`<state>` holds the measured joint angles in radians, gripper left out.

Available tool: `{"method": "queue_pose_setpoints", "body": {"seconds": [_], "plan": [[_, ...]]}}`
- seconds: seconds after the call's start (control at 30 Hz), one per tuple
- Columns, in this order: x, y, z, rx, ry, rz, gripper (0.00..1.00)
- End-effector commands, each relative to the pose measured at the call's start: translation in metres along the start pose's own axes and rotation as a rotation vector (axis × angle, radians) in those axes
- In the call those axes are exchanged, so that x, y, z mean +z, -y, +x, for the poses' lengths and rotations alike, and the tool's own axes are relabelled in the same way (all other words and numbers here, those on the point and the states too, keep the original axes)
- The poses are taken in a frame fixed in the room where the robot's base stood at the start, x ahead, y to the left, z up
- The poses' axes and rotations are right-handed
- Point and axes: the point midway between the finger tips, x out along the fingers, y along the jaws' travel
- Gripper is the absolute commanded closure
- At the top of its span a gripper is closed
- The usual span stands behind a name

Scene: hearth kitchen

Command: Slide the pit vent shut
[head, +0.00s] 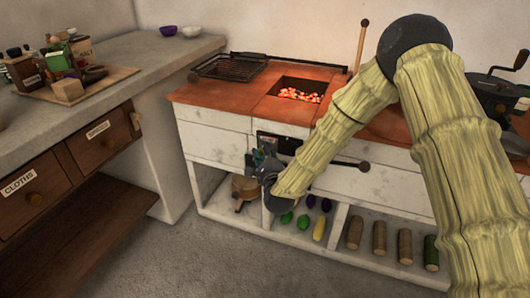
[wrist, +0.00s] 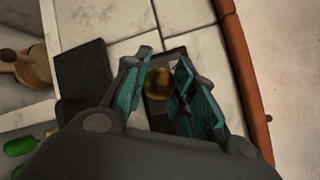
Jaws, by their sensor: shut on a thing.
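The pit vent (head: 284,141) shows in the head view as a dark fitting on the white front of the hearth, below the fire pit, partly hidden by my arm. In the wrist view a round brass knob (wrist: 158,84) sits on a dark vent plate (wrist: 177,53). A dark rectangle (wrist: 82,72) lies to its left; I cannot tell whether it is an opening or a plate. My gripper (wrist: 158,88) has its teal fingers on either side of the knob and is shut on it. In the head view my gripper (head: 260,160) is at the vent's left side.
The fire pit (head: 298,96) holds glowing coals. A grill rack (head: 228,66) lies left of it. Lower shelves hold a brown pot (head: 243,188), vegetables (head: 319,229) and logs (head: 404,246). The floor in front is clear.

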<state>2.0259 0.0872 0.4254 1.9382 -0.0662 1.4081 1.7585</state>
Motion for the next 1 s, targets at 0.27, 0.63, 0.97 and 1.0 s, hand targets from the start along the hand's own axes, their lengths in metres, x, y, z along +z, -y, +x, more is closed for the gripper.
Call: {"method": "queue_pose_setpoints", "body": {"seconds": [0.27,0.63,0.97,1.0], "plan": [[0.003,-0.002,0.001,0.003,0.005,0.002,0.51],[0.0,0.001,-0.005,-0.001,0.001,0.001,0.51],[0.001,-0.001,-0.057,0.003,0.002,0.003,0.51],[0.001,0.0,-0.064,0.002,0.002,0.003,0.51]]}}
